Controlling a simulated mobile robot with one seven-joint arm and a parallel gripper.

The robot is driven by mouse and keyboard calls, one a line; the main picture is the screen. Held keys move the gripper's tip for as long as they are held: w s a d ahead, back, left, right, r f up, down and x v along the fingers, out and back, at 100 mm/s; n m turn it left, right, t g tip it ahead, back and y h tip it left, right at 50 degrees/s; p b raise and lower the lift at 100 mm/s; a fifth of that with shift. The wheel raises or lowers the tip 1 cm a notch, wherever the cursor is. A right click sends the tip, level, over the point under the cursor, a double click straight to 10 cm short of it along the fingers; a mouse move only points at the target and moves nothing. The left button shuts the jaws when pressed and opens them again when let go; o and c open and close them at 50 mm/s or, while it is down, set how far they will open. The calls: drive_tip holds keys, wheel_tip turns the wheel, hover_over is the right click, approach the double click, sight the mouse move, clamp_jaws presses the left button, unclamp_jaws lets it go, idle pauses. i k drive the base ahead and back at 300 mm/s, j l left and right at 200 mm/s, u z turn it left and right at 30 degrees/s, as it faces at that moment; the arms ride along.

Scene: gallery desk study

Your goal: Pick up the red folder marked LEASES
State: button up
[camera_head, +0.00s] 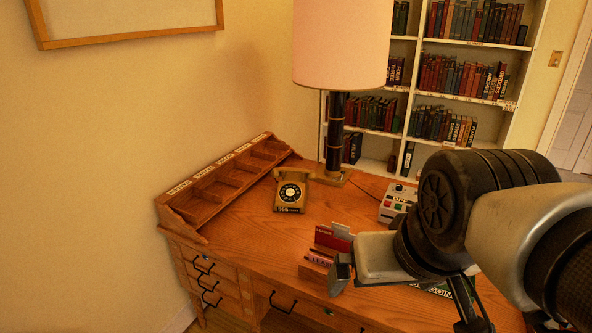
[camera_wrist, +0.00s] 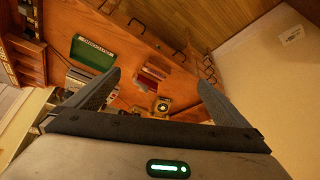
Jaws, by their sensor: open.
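A red folder (camera_head: 331,238) stands upright in a small wooden holder (camera_head: 312,270) near the desk's front edge, left of my gripper. Small lettering shows on its tab and on the holder's front, partly hidden by my gripper and too small to read surely. A pale folder stands beside it. In the wrist view the red folder (camera_wrist: 152,76) appears between and beyond my fingers. My gripper (camera_wrist: 160,77) is open and empty, its two grey fingers spread wide.
A gold rotary telephone (camera_head: 291,191), a tall lamp (camera_head: 338,120) and a pigeonhole rack (camera_head: 225,180) stand farther back on the desk. A grey box with coloured buttons (camera_head: 396,203) and a green tray (camera_wrist: 92,54) lie to the right. A bookshelf (camera_head: 460,90) stands behind.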

sight(324, 237)
drive_tip(key=i+j+z, duration=0.5)
drive_tip(key=j, duration=0.2)
drive_tip(key=i+j+z, duration=0.25)
drive_tip(key=j, duration=0.15)
drive_tip(key=i+j+z, duration=0.1)
drive_tip(key=j+z, duration=0.15)
drive_tip(key=j, duration=0.15)
